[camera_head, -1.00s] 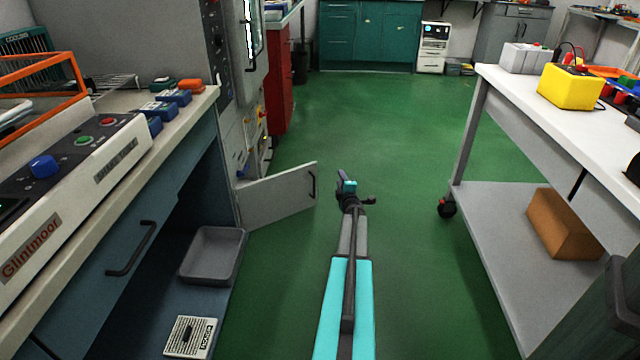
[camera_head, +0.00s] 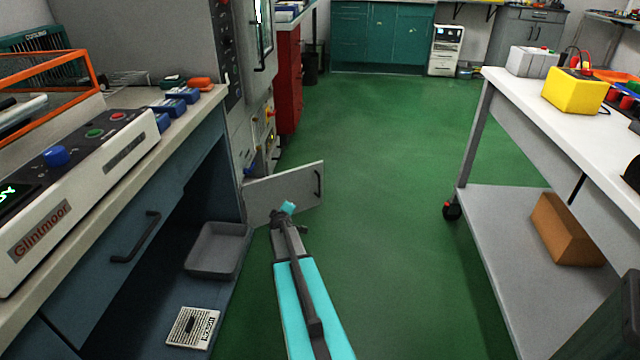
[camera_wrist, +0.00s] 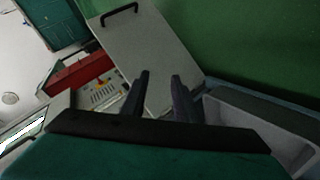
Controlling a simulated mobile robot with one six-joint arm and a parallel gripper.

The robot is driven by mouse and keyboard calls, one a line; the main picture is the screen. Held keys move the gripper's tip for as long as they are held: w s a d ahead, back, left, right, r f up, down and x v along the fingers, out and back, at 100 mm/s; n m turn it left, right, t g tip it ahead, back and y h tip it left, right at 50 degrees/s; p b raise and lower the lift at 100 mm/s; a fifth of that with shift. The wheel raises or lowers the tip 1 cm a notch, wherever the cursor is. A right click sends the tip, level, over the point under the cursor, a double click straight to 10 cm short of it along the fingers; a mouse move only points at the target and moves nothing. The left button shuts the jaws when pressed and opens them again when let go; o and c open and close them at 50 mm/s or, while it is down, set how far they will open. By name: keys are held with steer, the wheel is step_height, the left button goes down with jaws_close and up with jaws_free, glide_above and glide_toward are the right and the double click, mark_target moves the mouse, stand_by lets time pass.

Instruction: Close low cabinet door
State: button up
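The low cabinet door (camera_head: 262,198) is a grey panel with a dark handle (camera_head: 317,184) near its free edge. It stands swung out from the tall grey cabinet into the green aisle. In the wrist view the door panel (camera_wrist: 150,62) lies beyond my fingers, with its handle (camera_wrist: 119,15) at the top. My gripper (camera_wrist: 161,92) has its two dark fingers apart with nothing visible between them. In the head view my gripper (camera_head: 285,210) appears in front of the door's lower part. I cannot tell whether it touches the door.
A grey tray (camera_head: 217,250) and a white labelled box (camera_head: 193,327) sit on the low shelf under the left bench. A wheeled table (camera_head: 530,110) stands at right with a cardboard box (camera_head: 562,230) on its lower shelf. Green floor (camera_head: 390,190) between is clear.

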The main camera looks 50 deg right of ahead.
steer(key=s+a+f+m+g+y, duration=0.1)
steer(key=s+a+f+g+y, duration=0.15)
steer(key=a, duration=1.25)
steer(key=s+a+f+g+y, duration=0.2)
steer(key=s+a+f, duration=0.1)
steer(key=a, duration=1.2)
steer(key=s+a+f+m+g+y, duration=0.1)
steer(key=s+a+f+g+y, duration=0.15)
steer(key=a, duration=1.35)
steer(key=s+a+f+m+g+y+b, duration=0.1)
steer(key=s+a+f+g+y+b, duration=0.1)
steer(key=s+a+f, duration=0.4)
steer(key=s+a+f+m+g+y+b, duration=0.1)
steer(key=s+a+f+g+y+b, duration=0.1)
steer(key=s+a+f, duration=0.4)
steer(key=s+a+f+m+g+y+b, duration=0.1)
steer(key=s+a+f+g+y+b, duration=0.1)
steer(key=s+a+f+y+b, duration=0.2)
steer(key=shift+s+a+f+b, duration=0.2)
steer(key=shift+s+a+f, duration=0.3)
steer(key=shift+s+a, duration=1.2)
steer(key=shift+s+a+f+b, duration=0.15)
steer(key=shift+s+a+f, duration=0.45)
steer(key=shift+s, duration=2.05)
steer(key=shift+s+a+f+b, duration=0.2)
steer(key=shift+s+a+f, duration=0.2)
steer(key=shift+s+a, duration=1.3)
steer(key=shift+s+d+f, duration=0.15)
steer(key=shift+s, duration=0.7)
steer(key=shift+d, duration=0.15)
